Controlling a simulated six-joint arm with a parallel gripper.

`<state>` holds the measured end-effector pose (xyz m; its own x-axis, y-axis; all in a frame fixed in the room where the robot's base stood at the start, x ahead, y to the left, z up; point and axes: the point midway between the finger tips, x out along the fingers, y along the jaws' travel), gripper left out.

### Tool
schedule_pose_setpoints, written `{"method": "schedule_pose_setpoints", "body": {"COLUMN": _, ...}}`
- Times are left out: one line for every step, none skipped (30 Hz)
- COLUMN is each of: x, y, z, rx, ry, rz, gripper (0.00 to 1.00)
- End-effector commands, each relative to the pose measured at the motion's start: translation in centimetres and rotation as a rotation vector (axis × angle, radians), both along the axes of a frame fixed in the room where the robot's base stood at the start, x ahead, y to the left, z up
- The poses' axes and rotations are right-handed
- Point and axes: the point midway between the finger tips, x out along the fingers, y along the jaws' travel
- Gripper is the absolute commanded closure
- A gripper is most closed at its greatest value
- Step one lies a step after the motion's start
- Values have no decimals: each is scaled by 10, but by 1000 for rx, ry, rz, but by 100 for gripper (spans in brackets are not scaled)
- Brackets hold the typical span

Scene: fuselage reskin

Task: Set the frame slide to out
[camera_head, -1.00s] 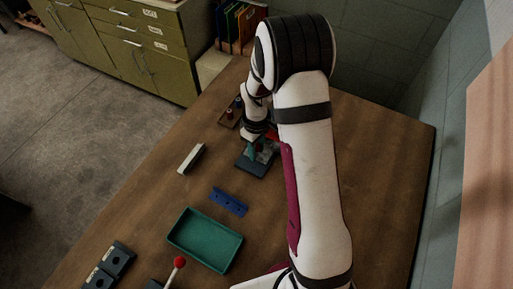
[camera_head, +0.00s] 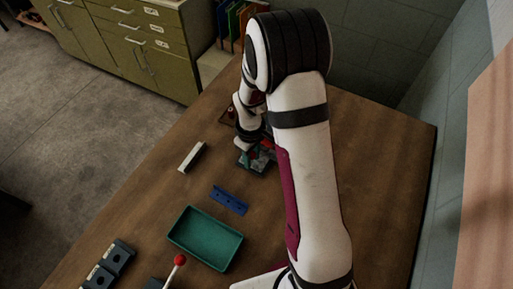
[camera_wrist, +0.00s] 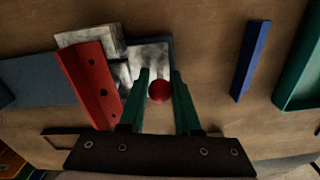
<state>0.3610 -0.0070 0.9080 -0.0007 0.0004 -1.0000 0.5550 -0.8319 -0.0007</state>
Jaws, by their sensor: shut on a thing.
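The frame slide fixture (camera_head: 256,167) sits on the table below my gripper, mostly hidden by my wrist in the head view. In the wrist view it has pale metal blocks (camera_wrist: 88,43) and a red plate with holes (camera_wrist: 93,85) on the left. A red ball knob (camera_wrist: 159,91) sits between the green fingers of my gripper (camera_wrist: 160,76). My gripper is shut on the knob. The knob's stem and its link to the slide are hidden, and I cannot read any in or out mark.
A blue bar with holes (camera_head: 229,201) and a green tray (camera_head: 205,238) lie nearer the front. A pale block (camera_head: 192,157) is left of the fixture. A red-knobbed lever (camera_head: 180,261) and dark boxes (camera_head: 109,266) are at the front left.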

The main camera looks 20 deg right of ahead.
Motion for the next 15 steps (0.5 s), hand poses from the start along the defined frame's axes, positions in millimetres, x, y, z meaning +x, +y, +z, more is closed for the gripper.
{"method": "schedule_pose_setpoints", "body": {"x": -3, "y": 3, "z": 0, "rx": 1, "ry": -1, "rz": 1, "gripper": 100}}
{"method": "schedule_pose_setpoints", "body": {"x": -4, "y": 4, "z": 0, "rx": 0, "ry": -1, "rz": 1, "gripper": 100}}
{"method": "schedule_pose_setpoints", "body": {"x": -5, "y": 5, "z": 0, "rx": 1, "ry": -1, "rz": 1, "gripper": 100}}
{"method": "schedule_pose_setpoints", "body": {"x": -5, "y": 5, "z": 0, "rx": 0, "ry": 0, "rz": 0, "gripper": 100}}
{"method": "schedule_pose_setpoints", "body": {"x": -6, "y": 6, "z": 0, "rx": 1, "ry": 1, "rz": 0, "gripper": 100}}
{"method": "schedule_pose_setpoints", "body": {"x": -6, "y": 6, "z": 0, "rx": 1, "ry": 2, "rz": -1, "gripper": 100}}
{"method": "schedule_pose_setpoints", "body": {"x": -6, "y": 6, "z": 0, "rx": 1, "ry": 2, "rz": -1, "gripper": 100}}
{"method": "schedule_pose_setpoints", "body": {"x": -6, "y": 6, "z": 0, "rx": 1, "ry": 3, "rz": -1, "gripper": 100}}
{"method": "schedule_pose_setpoints", "body": {"x": -7, "y": 6, "z": 0, "rx": 2, "ry": 5, "rz": -1, "gripper": 100}}
{"method": "schedule_pose_setpoints", "body": {"x": -7, "y": 7, "z": 0, "rx": 2, "ry": 5, "rz": -1, "gripper": 100}}
{"method": "schedule_pose_setpoints", "body": {"x": -7, "y": 7, "z": 0, "rx": 2, "ry": 6, "rz": -1, "gripper": 64}}
{"method": "schedule_pose_setpoints", "body": {"x": -7, "y": 7, "z": 0, "rx": 2, "ry": 6, "rz": -1, "gripper": 57}}
{"method": "schedule_pose_setpoints", "body": {"x": -7, "y": 6, "z": 0, "rx": 2, "ry": 6, "rz": -1, "gripper": 52}}
{"method": "schedule_pose_setpoints", "body": {"x": -7, "y": 6, "z": 0, "rx": 1, "ry": 6, "rz": -1, "gripper": 46}}
{"method": "schedule_pose_setpoints", "body": {"x": -7, "y": 6, "z": 0, "rx": 2, "ry": 5, "rz": -1, "gripper": 41}}
